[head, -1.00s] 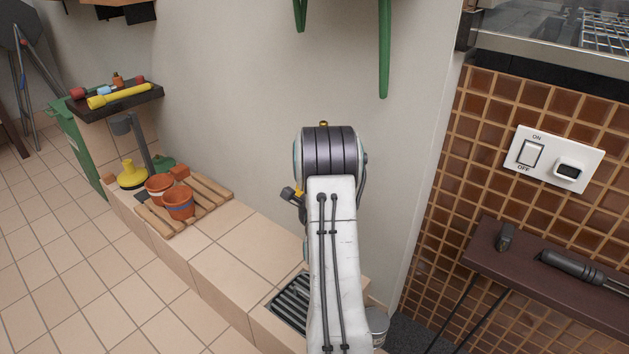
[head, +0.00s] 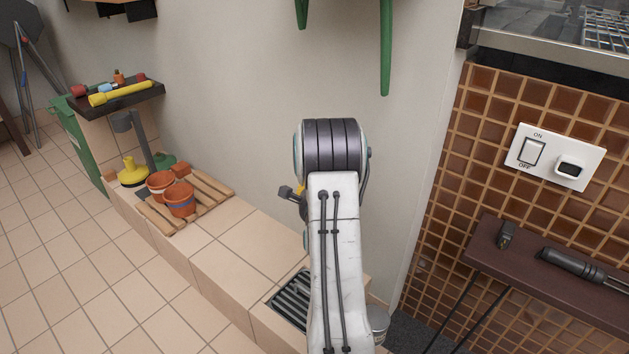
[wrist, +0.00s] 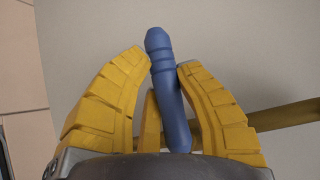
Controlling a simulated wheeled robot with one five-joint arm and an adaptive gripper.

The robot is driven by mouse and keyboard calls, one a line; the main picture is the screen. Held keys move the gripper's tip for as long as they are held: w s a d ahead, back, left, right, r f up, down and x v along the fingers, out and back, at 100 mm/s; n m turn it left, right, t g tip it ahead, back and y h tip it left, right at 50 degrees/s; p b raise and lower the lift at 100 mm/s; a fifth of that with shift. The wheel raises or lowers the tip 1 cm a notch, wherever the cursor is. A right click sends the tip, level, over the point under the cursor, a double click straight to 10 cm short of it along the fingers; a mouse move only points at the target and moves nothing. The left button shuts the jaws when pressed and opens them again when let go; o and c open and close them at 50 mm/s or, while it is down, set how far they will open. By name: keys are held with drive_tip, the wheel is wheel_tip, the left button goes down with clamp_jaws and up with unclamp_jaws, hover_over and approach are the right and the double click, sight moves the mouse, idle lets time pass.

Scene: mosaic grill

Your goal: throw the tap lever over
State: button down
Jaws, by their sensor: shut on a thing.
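The tap lever (wrist: 172,105) is a blue, ribbed, rounded handle standing nearly upright in the middle of the wrist view. My gripper (wrist: 162,60) has its yellow fingers on both sides of it, shut on it, with a third yellow finger part behind at the left. The lever's tip sticks out past the fingertips, and its lower end is hidden by my gripper's body. A brass-coloured bar (wrist: 285,117) runs to the right behind the fingers. In the head view my arm hides the lever and most of the gripper.
A pale wall (head: 235,100) is close behind my arm. A tiled ledge (head: 215,255) holds a wooden pallet (head: 215,190) with terracotta pots (head: 180,200). At right are a switch plate (head: 590,165) and a dark shelf (head: 525,270) with tools.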

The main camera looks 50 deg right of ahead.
drive_tip(key=shift+s+f, duration=0.1)
drive_tip(key=shift+f, duration=0.05)
drive_tip(key=c, duration=0.8)
unclamp_jaws()
drive_tip(key=shift+d, duration=0.1)
